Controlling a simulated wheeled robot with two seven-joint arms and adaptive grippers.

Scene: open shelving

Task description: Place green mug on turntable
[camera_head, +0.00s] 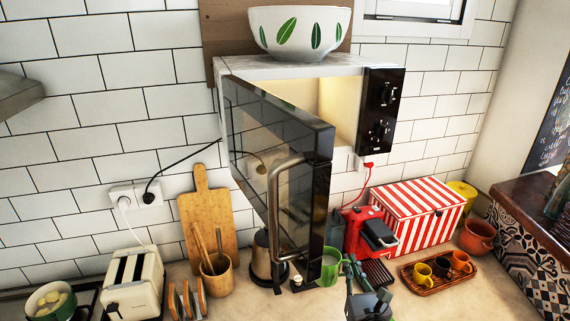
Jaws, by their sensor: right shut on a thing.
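A green mug (331,267) is just right of the lower end of the microwave door handle, low in front of the counter's back area. My right gripper (348,268) reaches up from the bottom edge and is shut on the mug at its right side. The microwave (290,66) is mounted on the wall above, with its dark glass door (268,150) swung open toward me. Part of its lit interior shows right of the door. The turntable is hidden behind the door. My left gripper is not in view.
The open door and its metal handle (274,205) stand left of and above the mug. A red coffee machine (368,232), a striped box (418,212) and a tray with small cups (438,281) are at the right. A moka pot (263,258) stands left.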

